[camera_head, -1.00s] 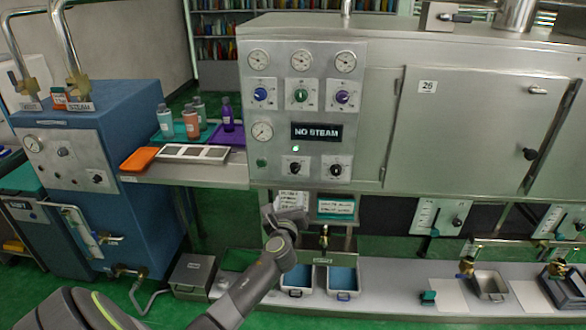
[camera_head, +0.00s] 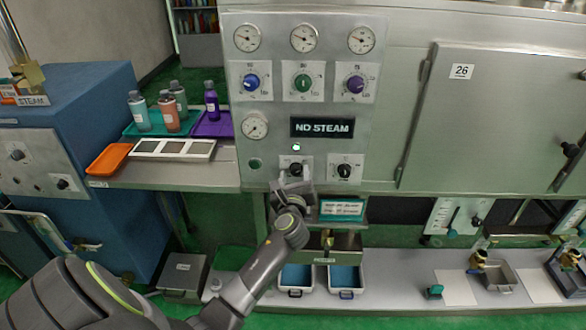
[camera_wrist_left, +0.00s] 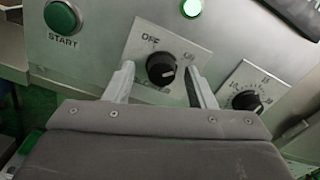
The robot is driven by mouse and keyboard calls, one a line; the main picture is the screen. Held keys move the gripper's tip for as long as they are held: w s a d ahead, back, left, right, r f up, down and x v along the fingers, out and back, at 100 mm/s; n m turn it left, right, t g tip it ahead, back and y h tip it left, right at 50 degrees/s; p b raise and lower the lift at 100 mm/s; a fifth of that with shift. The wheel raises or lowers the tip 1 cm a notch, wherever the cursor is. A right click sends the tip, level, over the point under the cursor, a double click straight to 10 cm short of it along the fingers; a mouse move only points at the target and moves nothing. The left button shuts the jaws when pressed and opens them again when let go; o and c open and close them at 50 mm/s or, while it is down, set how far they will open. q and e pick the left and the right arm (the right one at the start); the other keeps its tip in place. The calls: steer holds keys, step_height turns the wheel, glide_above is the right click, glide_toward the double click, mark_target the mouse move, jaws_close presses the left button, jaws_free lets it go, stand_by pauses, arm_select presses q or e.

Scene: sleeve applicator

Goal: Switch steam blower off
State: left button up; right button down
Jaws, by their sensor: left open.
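A black rotary knob (camera_wrist_left: 160,68) sits on a metal plate marked OFF at upper left, with a second, partly blocked label at upper right. In the head view this knob (camera_head: 295,168) is partly covered by my left gripper (camera_head: 294,180). In the wrist view, the open fingers of my left gripper (camera_wrist_left: 159,82) stand on either side of the knob, with gaps visible. I cannot tell its exact pointer setting. The display (camera_head: 322,127) reads NO STEAM, and a small green light (camera_head: 296,147) glows below it. My right gripper is not in view.
A second black knob (camera_wrist_left: 246,100) is close on the right, and a green START button (camera_wrist_left: 62,17) is at upper left. A side shelf holds bottles and an orange tray (camera_head: 108,159). A cabinet door (camera_head: 490,120) marked 26 is at right.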

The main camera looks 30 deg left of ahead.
arm_select(q)
steer(key=shift+w, duration=0.15)
steer(key=shift+r, duration=0.1)
steer(key=shift+c, duration=0.5)
steer(key=c, duration=0.9)
steer(key=shift+o, duration=0.2)
